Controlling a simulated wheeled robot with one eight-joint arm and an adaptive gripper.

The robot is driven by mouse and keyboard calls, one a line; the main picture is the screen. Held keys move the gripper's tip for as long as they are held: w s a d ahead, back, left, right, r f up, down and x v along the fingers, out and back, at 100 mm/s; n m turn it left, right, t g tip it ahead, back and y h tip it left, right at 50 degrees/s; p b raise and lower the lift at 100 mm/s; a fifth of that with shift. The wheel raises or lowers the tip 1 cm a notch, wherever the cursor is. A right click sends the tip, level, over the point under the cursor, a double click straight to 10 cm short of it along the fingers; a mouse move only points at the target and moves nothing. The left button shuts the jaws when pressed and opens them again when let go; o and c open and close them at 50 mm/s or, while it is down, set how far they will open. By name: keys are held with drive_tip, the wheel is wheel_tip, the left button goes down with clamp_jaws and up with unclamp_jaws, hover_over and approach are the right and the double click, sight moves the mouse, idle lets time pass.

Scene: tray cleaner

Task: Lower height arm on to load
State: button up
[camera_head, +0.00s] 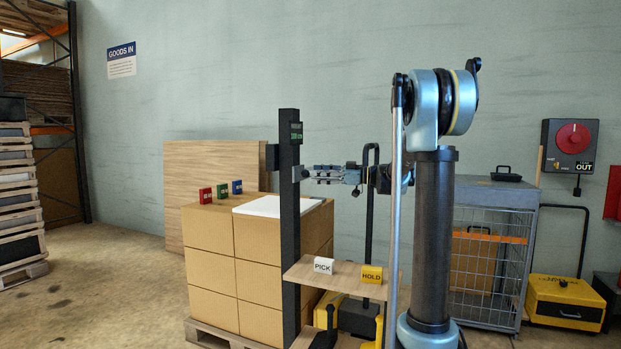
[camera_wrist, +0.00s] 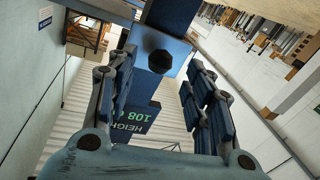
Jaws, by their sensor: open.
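The height gauge is a dark upright post (camera_head: 290,230) in front of the carton load (camera_head: 213,258), with a small green-lit display at its top. A short dark piece, apparently the height arm (camera_head: 272,157), juts left from the post, above the load's top. A dark round knob (camera_wrist: 160,62) faces me in the wrist view; the display (camera_wrist: 130,122) below it reads HEIGHT 108, partly cut off. My gripper (camera_head: 307,173) is level with the knob on the post's right side. Its fingers are open either side of the knob in the wrist view; contact cannot be told.
A white sheet (camera_head: 270,206) and red, green and blue blocks (camera_head: 221,191) lie on the load. A wooden shelf (camera_head: 340,284) with PICK and HOLD blocks stands below my gripper. A wire cage (camera_head: 487,255) stands at right.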

drive_tip(key=shift+w+a, duration=0.15)
drive_tip(key=shift+a, duration=0.8)
drive_tip(key=shift+w+a, duration=0.15)
drive_tip(key=shift+a, duration=0.8)
drive_tip(key=c, duration=1)
drive_tip(key=shift+o, duration=0.2)
drive_tip(key=shift+f, duration=0.1)
